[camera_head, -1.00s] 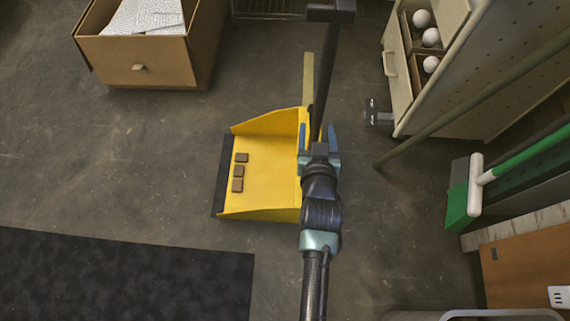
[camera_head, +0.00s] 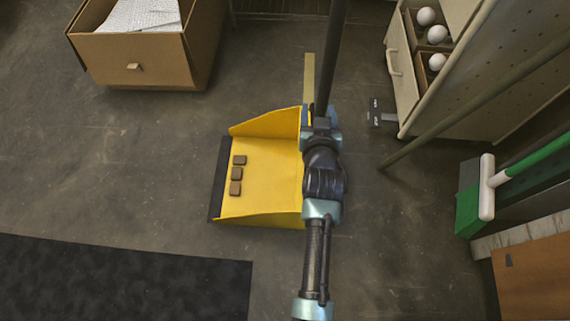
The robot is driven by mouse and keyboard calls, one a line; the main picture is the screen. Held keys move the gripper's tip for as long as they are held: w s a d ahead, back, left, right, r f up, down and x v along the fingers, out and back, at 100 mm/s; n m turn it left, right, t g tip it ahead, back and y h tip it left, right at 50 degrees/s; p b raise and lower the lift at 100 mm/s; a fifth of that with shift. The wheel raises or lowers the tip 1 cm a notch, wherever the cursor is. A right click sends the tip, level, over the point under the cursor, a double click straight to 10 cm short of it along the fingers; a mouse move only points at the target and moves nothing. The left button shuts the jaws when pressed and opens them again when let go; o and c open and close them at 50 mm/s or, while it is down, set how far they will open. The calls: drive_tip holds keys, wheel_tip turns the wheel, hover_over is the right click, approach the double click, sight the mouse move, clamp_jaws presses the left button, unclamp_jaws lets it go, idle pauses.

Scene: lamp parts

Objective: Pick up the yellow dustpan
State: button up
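The yellow dustpan (camera_head: 262,180) lies on the floor, its dark front lip facing left. Three small brown blocks (camera_head: 236,174) rest in it. A long black pole (camera_head: 332,55) rises from near its back edge and leaves the top of the view. My gripper (camera_head: 319,109) is at the dustpan's upper right corner, over the lower end of the pole. Its blue fingers show on both sides of the pole and look apart. Whether they touch it is hidden by the gripper's own body.
A cardboard box (camera_head: 146,58) with paper stands at upper left. A cream cabinet (camera_head: 470,60) with white balls in a drawer is at upper right. A slanted pole (camera_head: 440,120) and a green-headed broom (camera_head: 470,208) are at right. A black mat (camera_head: 120,280) lies lower left.

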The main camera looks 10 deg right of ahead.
clamp_jaws()
idle(1.1)
drive_tip(key=shift+w+r, duration=0.1)
drive_tip(key=shift+r, duration=0.25)
